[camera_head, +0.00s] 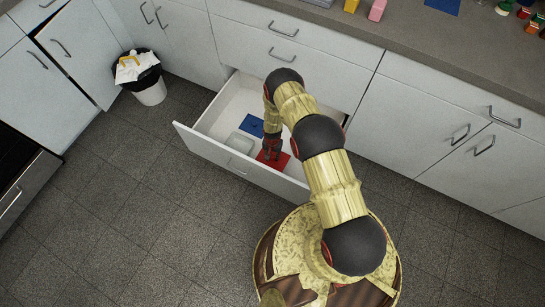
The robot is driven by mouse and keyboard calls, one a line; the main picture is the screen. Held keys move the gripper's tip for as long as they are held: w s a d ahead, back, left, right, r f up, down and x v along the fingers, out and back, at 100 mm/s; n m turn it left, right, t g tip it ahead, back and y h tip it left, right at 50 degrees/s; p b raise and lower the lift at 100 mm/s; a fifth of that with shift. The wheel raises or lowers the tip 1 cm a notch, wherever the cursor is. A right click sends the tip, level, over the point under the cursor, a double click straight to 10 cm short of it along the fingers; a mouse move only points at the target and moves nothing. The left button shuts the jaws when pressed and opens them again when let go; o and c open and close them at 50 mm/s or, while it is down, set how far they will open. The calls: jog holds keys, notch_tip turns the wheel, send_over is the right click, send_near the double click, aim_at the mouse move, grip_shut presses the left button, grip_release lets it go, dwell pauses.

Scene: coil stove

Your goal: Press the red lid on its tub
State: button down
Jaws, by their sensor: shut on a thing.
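The red lid (281,164) is in the open drawer, near its front right part. My gripper (269,156) reaches down into the drawer and is shut on the red lid. My wrist covers part of the lid, and whether the lid touches the drawer floor is hard to tell. A clear tub (240,143) sits just left of the red lid, apart from my gripper. Whether it is the red lid's own tub I cannot tell.
The drawer (214,160) is pulled out from the white cabinets. A blue lid (251,126) lies in it behind the tub. Several colourful things stand on the counter (405,25). A bin (150,89) with a black bag is at the upper left. The tiled floor in front is clear.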

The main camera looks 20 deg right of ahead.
jog(key=c, duration=1.5)
grip_release()
jog(key=shift+o, duration=0.8)
jog(key=o, duration=0.4)
jog(key=shift+c, duration=0.2)
jog(key=shift+r, duration=0.15)
jog(key=shift+r+p, duration=1.95)
jog(key=shift+r, duration=1.4)
jog(key=shift+c, duration=0.4)
